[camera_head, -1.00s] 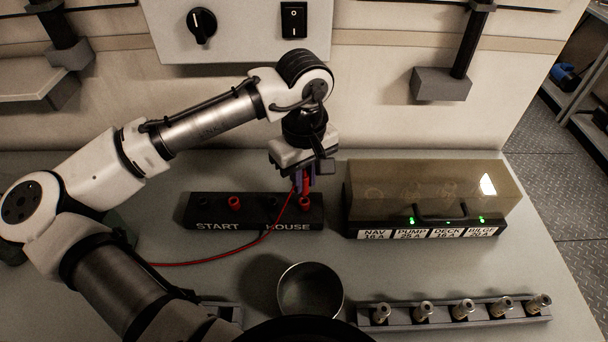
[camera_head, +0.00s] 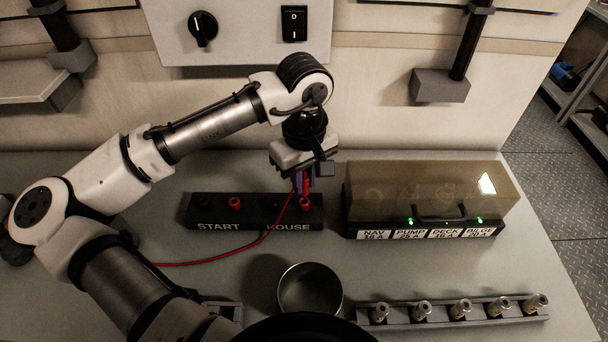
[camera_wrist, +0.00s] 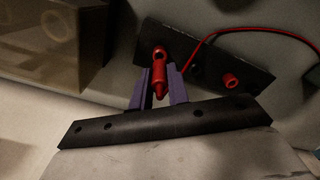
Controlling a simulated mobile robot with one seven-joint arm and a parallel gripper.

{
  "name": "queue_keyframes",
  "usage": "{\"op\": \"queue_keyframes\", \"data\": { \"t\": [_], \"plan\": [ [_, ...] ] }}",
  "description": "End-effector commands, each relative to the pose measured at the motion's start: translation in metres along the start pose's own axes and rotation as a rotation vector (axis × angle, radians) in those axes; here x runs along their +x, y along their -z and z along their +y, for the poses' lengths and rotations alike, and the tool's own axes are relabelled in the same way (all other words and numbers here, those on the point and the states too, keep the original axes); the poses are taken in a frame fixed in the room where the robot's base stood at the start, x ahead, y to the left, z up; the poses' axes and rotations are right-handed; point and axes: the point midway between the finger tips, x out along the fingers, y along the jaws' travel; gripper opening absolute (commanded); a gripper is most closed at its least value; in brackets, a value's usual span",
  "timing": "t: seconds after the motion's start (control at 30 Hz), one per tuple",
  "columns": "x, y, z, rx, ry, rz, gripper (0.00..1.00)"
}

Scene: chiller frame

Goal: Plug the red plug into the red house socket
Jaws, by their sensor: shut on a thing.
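My gripper (camera_head: 303,182) is shut on the red plug (camera_head: 307,184), just over the right end of the black socket block. In the wrist view the red plug (camera_wrist: 159,88) sits between the two purple fingers. A red cable runs from the block area to the left. The red house socket (camera_head: 304,202) lies directly below the plug, beside the word HOUSE. I cannot tell whether the plug's tip has entered it. The red start socket (camera_head: 235,204) is empty at the left of the block and also shows in the wrist view (camera_wrist: 231,81).
A fuse box (camera_head: 430,205) with a smoky cover and green lights stands close to the right of the block. A round metal cup (camera_head: 310,290) stands in front. A rail (camera_head: 452,309) with several metal fittings lies at front right.

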Motion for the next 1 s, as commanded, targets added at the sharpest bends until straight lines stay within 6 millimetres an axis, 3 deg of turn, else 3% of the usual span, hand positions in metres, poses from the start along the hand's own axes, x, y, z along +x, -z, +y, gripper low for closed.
{"op": "queue_keyframes", "data": {
  "t": [1.0],
  "plan": [
    [0.017, 0.000, 0.000, 0.000, 0.000, 0.000, 0.00]
  ]
}}
